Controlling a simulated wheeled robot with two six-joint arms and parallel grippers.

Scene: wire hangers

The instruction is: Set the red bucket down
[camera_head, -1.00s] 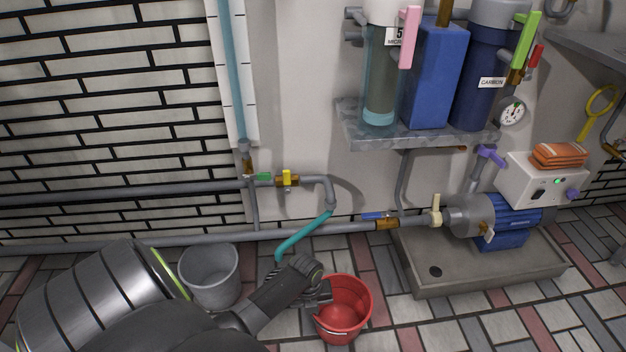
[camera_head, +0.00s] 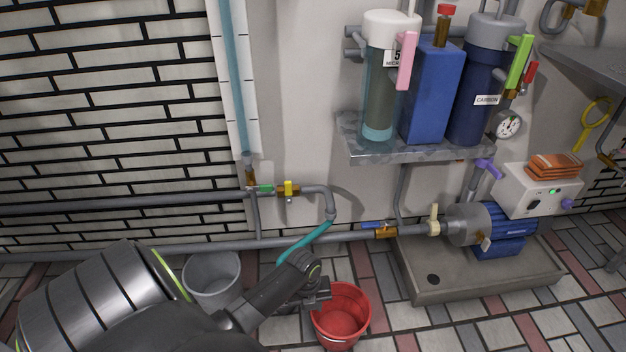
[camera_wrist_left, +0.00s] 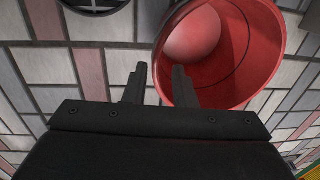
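The red bucket (camera_head: 341,318) is upright at the bottom middle of the head view, over the tiled floor. It looks to be on the tiles, but its base is partly cut off by the angle. In the left wrist view the bucket (camera_wrist_left: 235,60) shows its open mouth at the upper right. My left gripper (camera_wrist_left: 159,80) is at the bucket's left rim, one finger outside and one over the inside. The fingers stand apart with a visible gap. The head view shows the gripper (camera_head: 322,290) beside the rim. My right gripper is out of view.
A grey bucket (camera_head: 211,280) stands left of the red one, partly behind my arm. A teal hose (camera_head: 305,242) hangs from the wall pipe behind. The pump's grey tray (camera_head: 480,284) lies to the right. Tiled floor (camera_head: 400,330) is free between the red bucket and tray.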

